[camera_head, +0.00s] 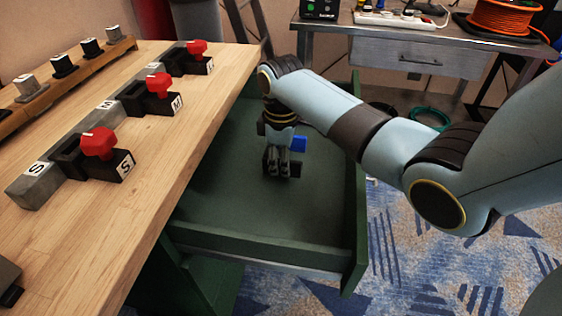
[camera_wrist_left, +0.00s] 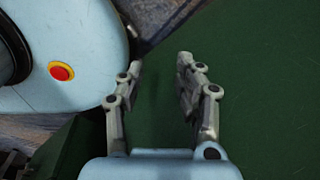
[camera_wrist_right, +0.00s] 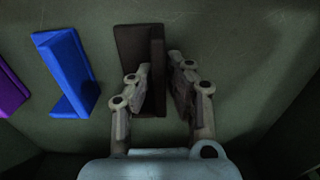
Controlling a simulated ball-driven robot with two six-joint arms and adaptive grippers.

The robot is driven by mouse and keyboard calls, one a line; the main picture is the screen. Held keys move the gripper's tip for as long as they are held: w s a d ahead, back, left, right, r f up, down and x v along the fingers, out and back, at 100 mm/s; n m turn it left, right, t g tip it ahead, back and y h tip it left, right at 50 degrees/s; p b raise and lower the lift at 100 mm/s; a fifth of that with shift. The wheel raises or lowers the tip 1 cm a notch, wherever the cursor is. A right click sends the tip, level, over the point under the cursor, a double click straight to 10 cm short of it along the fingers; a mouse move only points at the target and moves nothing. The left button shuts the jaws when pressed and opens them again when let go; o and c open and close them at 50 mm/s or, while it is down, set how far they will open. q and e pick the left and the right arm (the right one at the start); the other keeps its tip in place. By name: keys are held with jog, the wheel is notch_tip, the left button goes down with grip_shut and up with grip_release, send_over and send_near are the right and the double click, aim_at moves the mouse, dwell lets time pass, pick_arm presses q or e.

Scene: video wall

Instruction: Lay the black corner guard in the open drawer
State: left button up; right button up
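The black corner guard (camera_wrist_right: 134,45) lies on the floor of the open green drawer (camera_head: 230,240). My right gripper (camera_wrist_right: 158,70) reaches down into the drawer, its fingers partly apart on either side of the guard's upright flange, with slim gaps showing. The left finger hides part of the guard. In the head view, the right gripper (camera_head: 277,172) is near the drawer's middle and the guard is hard to tell from the dark fingers. My left gripper (camera_wrist_left: 157,65) is open and empty over a dark green surface, out of the head view.
A blue corner guard (camera_wrist_right: 68,70) and a purple one (camera_wrist_right: 8,88) lie in the drawer beside the black one. A wooden bench (camera_head: 150,190) with red-knobbed blocks borders the drawer on the left. A metal table (camera_head: 410,50) stands behind. The drawer's front is clear.

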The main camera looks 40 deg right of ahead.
jog(key=o, duration=0.3)
jog(key=shift+r, duration=0.15)
notch_tip(320, 180, up, 12)
jog(key=p, duration=0.3)
dwell(0.6)
